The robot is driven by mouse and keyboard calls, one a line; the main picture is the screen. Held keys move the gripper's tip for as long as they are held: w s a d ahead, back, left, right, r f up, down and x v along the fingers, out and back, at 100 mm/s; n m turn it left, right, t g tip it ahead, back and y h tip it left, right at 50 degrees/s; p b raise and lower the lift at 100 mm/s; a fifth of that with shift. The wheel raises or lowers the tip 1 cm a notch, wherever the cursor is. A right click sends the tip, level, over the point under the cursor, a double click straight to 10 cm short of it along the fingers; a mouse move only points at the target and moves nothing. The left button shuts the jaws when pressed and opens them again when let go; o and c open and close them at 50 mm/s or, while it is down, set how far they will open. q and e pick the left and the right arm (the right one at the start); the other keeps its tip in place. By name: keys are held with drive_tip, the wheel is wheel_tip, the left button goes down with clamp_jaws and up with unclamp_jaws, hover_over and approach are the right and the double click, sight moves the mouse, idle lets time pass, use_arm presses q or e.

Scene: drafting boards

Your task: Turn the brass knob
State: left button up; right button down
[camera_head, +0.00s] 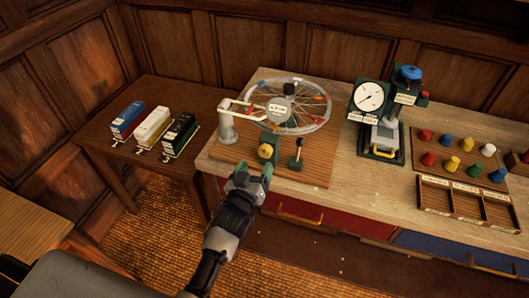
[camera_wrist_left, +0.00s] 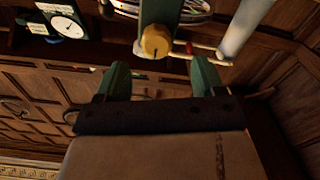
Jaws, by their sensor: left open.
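The brass knob (camera_head: 265,150) is a round yellow knob on a small green block (camera_head: 270,143) on the wooden board (camera_head: 315,168). It also shows in the left wrist view (camera_wrist_left: 155,42), with a dark mark on its face. My left gripper (camera_head: 254,172) is just in front of the knob in the head view. Its two green fingers (camera_wrist_left: 160,80) are apart, with nothing between them, and the knob shows beyond their tips, near the middle of the gap. I cannot tell the exact distance. My right gripper is not in view.
A spoked wheel (camera_head: 318,128), a white arm on a post (camera_head: 227,128) and a small dark lever (camera_head: 297,152) stand close around the knob. A dial press (camera_head: 370,97), coloured pegs (camera_head: 452,163) and a divided tray (camera_head: 428,205) are to the right.

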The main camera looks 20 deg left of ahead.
sight(264, 154)
use_arm(q)
drive_tip(key=w, duration=0.4)
drive_tip(key=shift+w+d+r, duration=0.1)
drive_tip(key=shift+w+d, duration=0.2)
drive_tip(key=shift+d, duration=0.05)
drive_tip(key=shift+w, duration=0.8)
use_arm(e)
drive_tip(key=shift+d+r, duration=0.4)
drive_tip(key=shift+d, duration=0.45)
use_arm(q)
drive_tip(key=c, duration=0.7)
drive_tip(key=shift+c, duration=1.2)
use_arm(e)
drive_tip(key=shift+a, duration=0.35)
